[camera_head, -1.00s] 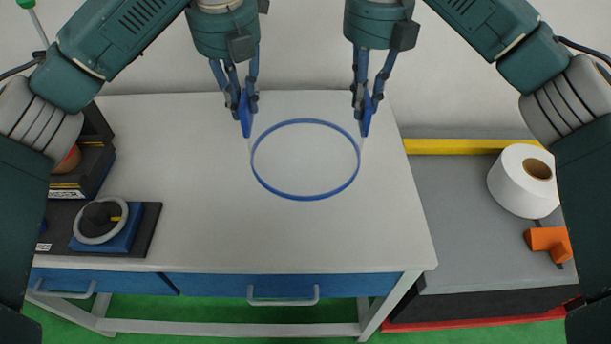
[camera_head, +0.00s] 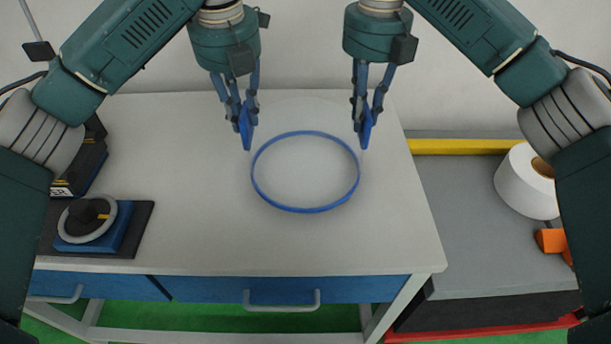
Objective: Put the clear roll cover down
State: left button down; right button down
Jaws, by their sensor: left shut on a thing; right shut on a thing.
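The clear roll cover (camera_head: 305,210) shows mainly as a blue ring-shaped rim over the middle of the white table (camera_head: 190,220). Its see-through body is barely visible, with a faint curved edge above the rim. My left gripper (camera_head: 247,132) is shut on the cover's left side. My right gripper (camera_head: 366,130) is shut on its right side. Both grippers point down. The rim looks level, but I cannot tell whether it touches the tabletop.
A dark stand with a blue block and grey ring (camera_head: 88,222) sits at the table's left. A white roll (camera_head: 524,184) and an orange part (camera_head: 553,243) are on the grey surface (camera_head: 455,230) at right. The table around the cover is clear.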

pick_arm(q)
jog(key=c, duration=1.6)
grip_release()
jog(key=shift+f, duration=0.25)
pick_arm(e)
jog(key=c, duration=1.6)
grip_release()
jog(key=shift+f, duration=0.2)
pick_arm(q)
jog(key=r, duration=0.4)
jog(key=s+r, duration=0.1)
jog(key=r, duration=0.7)
jog(key=shift+s, duration=0.25)
pick_arm(e)
notch_tip(320, 180, up, 12)
pick_arm(q)
jog(key=shift+f, duration=0.1)
pick_arm(e)
jog(key=shift+s+f, duration=0.1)
